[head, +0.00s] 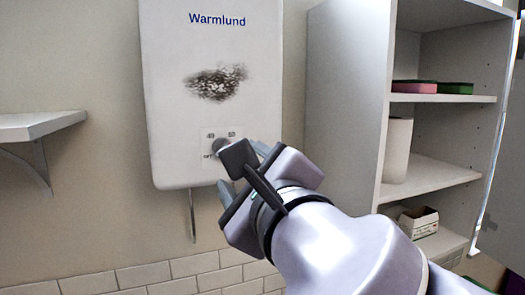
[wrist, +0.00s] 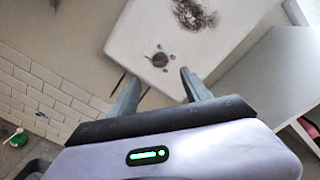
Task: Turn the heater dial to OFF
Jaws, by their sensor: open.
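The heater (head: 215,105) is a white wall box marked "Warmlund" with a dark sooty smudge on its front; it also shows tilted in the wrist view (wrist: 150,28). Its dial is a small dark round knob (wrist: 160,59) low on the front, partly seen in the head view (head: 219,146) beside my gripper. My gripper (head: 242,170) is in front of the heater's lower right. In the wrist view its two fingers (wrist: 158,88) are spread and empty, with the dial beyond their tips. I see no contact.
An open cabinet (head: 345,100) stands at the right with sponges (head: 414,86), a paper roll (head: 397,150) and a small box (head: 418,222). A wall shelf (head: 40,125) is at the left. A thin pipe (head: 193,215) hangs below the heater. White tiles (head: 150,275) line the lower wall.

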